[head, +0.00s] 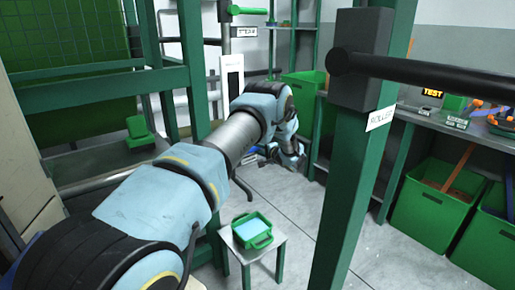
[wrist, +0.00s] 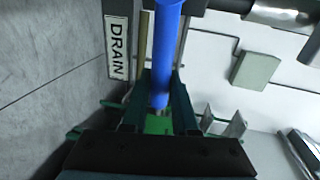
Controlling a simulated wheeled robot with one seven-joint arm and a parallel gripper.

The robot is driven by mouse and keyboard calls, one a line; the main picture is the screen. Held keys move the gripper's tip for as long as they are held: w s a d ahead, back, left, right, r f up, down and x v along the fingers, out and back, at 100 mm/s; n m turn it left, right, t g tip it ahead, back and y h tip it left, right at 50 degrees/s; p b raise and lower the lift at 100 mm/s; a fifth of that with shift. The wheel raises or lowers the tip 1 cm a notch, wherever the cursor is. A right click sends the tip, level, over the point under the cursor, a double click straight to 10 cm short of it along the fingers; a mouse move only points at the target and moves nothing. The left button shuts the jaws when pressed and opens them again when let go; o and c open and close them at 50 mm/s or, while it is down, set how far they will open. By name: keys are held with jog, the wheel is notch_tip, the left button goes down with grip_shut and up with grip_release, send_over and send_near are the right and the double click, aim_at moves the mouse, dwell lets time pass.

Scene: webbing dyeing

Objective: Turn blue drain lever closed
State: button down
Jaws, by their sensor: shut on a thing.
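The blue drain lever (wrist: 165,45) is a long bar in the wrist view, running from the top edge down between my fingers. My gripper (wrist: 161,88) has a dark green finger on each side of the lever and is shut on it. A white DRAIN label (wrist: 117,47) is left of the lever.
A green post (head: 345,175) with a ROLLER label and black bar stands right of my arm. A small table (head: 278,240) bears a green tray (head: 262,242). Green bins (head: 430,208) stand under the bench at right. The floor (head: 310,205) between is clear.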

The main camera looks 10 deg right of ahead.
jog(key=shift+s+a+f, duration=0.1)
jog(key=shift+f, duration=0.25)
jog(key=c, duration=0.7)
grip_release()
jog(key=shift+r, duration=0.1)
jog(key=b+v, duration=0.1)
jog(key=v, duration=0.9)
jog(key=shift+s+d, duration=0.3)
jog(key=shift+r, duration=0.1)
